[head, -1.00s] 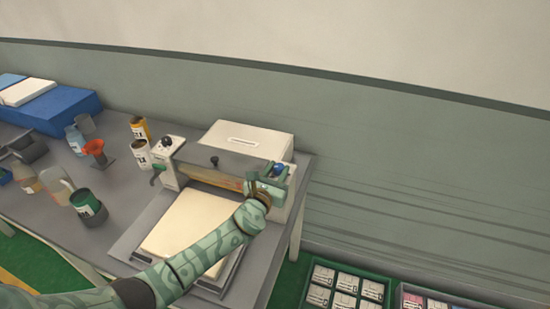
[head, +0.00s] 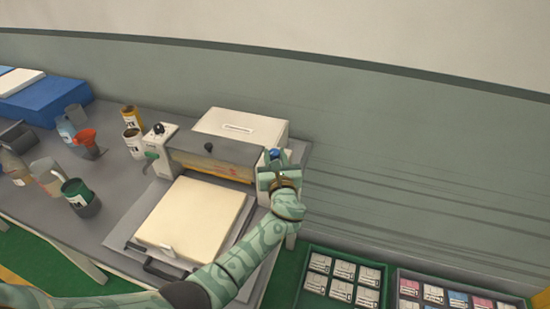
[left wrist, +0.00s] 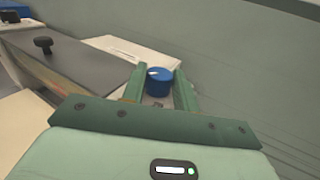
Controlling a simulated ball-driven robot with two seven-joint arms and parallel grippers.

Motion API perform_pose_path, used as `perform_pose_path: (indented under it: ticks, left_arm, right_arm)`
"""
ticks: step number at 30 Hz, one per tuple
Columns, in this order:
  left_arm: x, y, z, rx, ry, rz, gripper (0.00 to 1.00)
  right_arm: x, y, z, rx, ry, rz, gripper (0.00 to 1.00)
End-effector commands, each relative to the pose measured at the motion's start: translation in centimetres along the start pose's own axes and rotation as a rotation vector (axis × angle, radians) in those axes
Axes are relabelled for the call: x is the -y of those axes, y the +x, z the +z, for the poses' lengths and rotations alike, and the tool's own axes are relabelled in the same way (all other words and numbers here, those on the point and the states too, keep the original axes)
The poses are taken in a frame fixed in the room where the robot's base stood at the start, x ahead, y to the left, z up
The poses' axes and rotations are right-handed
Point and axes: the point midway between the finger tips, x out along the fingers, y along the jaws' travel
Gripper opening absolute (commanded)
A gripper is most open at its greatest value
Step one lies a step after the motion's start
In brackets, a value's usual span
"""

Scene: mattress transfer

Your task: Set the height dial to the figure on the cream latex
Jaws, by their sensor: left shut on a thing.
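The blue dial (head: 274,154) sits on top of the right end post of the machine. It also shows in the left wrist view (left wrist: 159,82), with a white pointer mark on it. My left gripper (head: 275,168) is at the post, shut on the blue dial; in the wrist view its two green fingers (left wrist: 159,90) stand on either side of the dial. The cream latex slab (head: 190,215) lies flat on the machine bed in front of the roller cover. A small pale tag (head: 168,250) is at its front edge; no figure on it is readable. My right gripper is out of view.
The machine's grey cover (head: 215,158) has a black knob on top. A green lever (head: 150,155) is on its left post, and a white box (head: 240,128) stands behind. Cans, bottles and a red funnel (head: 87,140) crowd the table's left. Trays of labelled boxes (head: 343,282) are at lower right.

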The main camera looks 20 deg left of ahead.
Motion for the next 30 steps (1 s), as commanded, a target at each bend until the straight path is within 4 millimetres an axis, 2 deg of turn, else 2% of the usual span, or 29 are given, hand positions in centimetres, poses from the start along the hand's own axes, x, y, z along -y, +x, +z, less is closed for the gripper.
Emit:
perform_pose_path:
  ticks: [9,10,12,30]
  left_arm:
    - [0.01,0.13,0.37,0.006,0.0,0.002,0.07]
    - [0.01,0.13,0.37,0.007,0.0,0.002,0.32]
    - [0.01,0.12,0.35,0.006,0.0,0.002,0.51]
    - [-0.13,0.07,0.25,0.004,0.002,-0.025,0.51]
  right_arm:
    - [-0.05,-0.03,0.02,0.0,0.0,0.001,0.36]
    - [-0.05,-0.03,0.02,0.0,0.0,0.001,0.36]
    - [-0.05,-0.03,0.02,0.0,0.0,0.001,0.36]
    - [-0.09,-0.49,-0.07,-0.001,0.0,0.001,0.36]
